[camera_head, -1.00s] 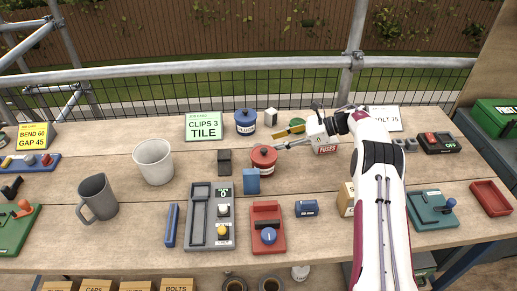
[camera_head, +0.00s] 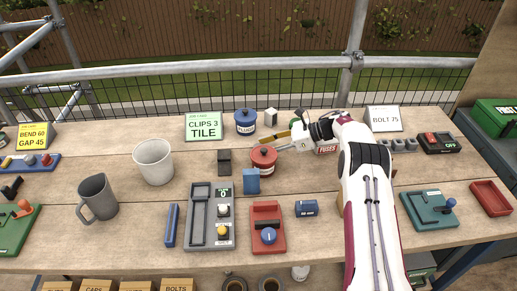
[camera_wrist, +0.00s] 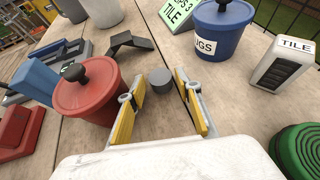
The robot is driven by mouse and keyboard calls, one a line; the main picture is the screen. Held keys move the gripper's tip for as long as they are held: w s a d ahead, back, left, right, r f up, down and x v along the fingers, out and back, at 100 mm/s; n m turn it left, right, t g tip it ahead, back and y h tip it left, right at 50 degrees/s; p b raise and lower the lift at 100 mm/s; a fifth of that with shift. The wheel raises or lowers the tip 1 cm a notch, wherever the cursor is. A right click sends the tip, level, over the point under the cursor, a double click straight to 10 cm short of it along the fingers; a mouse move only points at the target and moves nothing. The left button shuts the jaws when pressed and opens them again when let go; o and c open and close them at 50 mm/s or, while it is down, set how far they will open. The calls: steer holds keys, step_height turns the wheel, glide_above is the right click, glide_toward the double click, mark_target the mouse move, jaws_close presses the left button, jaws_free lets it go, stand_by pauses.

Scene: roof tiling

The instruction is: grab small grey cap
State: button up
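The small grey cap (camera_wrist: 160,80) is a short grey cylinder standing on the wooden bench in the wrist view. My gripper (camera_wrist: 157,95) is open, with a yellow-padded finger on each side. The cap sits between and just ahead of the fingertips, and I see no finger touching it. In the head view my gripper (camera_head: 280,141) reaches left, low over the bench beside the red pot. I cannot make out the cap in the head view.
The red lidded pot (camera_wrist: 88,100) stands close to the left finger; the head view shows it too (camera_head: 263,159). A blue lidded pot (camera_wrist: 222,35), a dark bracket (camera_wrist: 131,44) and a white TILE box (camera_wrist: 283,62) stand beyond. A green ribbed lid (camera_wrist: 300,150) is at right.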

steer(key=shift+w+a+f, duration=0.1)
steer(key=shift+a+f, duration=0.15)
steer(key=shift+a, duration=0.35)
steer(key=c, duration=0.5)
steer(key=shift+o, duration=0.2)
steer(key=shift+r, duration=0.15)
step_height(320, 180, up, 10)
stand_by(0.4)
stand_by(0.5)
